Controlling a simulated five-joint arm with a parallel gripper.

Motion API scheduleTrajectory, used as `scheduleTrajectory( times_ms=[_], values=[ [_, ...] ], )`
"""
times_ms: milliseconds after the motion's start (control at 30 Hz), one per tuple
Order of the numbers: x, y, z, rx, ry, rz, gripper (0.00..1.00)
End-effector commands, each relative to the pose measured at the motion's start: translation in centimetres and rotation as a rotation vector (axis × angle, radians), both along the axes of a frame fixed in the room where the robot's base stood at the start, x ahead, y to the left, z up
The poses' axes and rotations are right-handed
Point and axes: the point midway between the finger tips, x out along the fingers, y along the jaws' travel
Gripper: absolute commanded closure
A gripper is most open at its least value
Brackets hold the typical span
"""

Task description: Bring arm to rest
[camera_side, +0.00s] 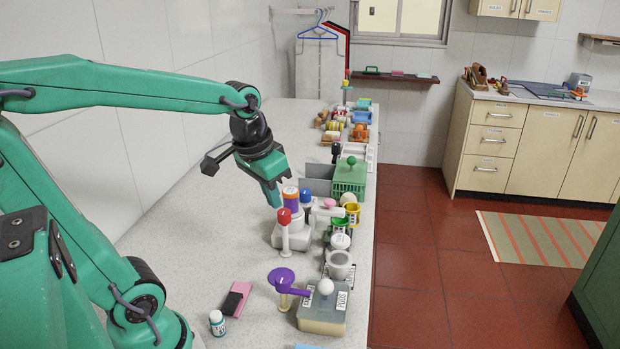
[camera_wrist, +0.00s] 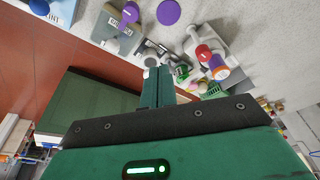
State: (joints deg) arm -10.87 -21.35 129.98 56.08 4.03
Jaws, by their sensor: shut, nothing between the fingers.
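My gripper (camera_side: 272,193) is shut and empty. In the side view its green fingers point down, held above the stone counter (camera_side: 200,235) close to a purple-and-orange cylinder (camera_side: 291,198) on a white stand. I cannot tell whether the fingertips touch anything there. In the wrist view the shut fingers (camera_wrist: 158,75) show at the centre, with nothing between them. My arm reaches over the counter from the left.
A green basket (camera_side: 349,178) is behind. The counter's left part is mostly clear; its right edge drops to red floor.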

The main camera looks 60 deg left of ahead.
Motion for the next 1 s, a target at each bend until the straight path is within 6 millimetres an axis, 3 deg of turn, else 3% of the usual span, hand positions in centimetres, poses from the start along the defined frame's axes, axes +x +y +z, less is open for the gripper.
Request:
scheduleTrajectory(
  times_ms=[200,500,1000],
  values=[
    [-2.6,-2.7,0.8,0.006,-0.102,-0.057,1.00],
    [-5.3,-5.0,0.8,-0.001,-0.206,-0.114,1.00],
    [-5.9,-5.4,0.7,-0.005,-0.226,-0.124,1.00]
  ],
)
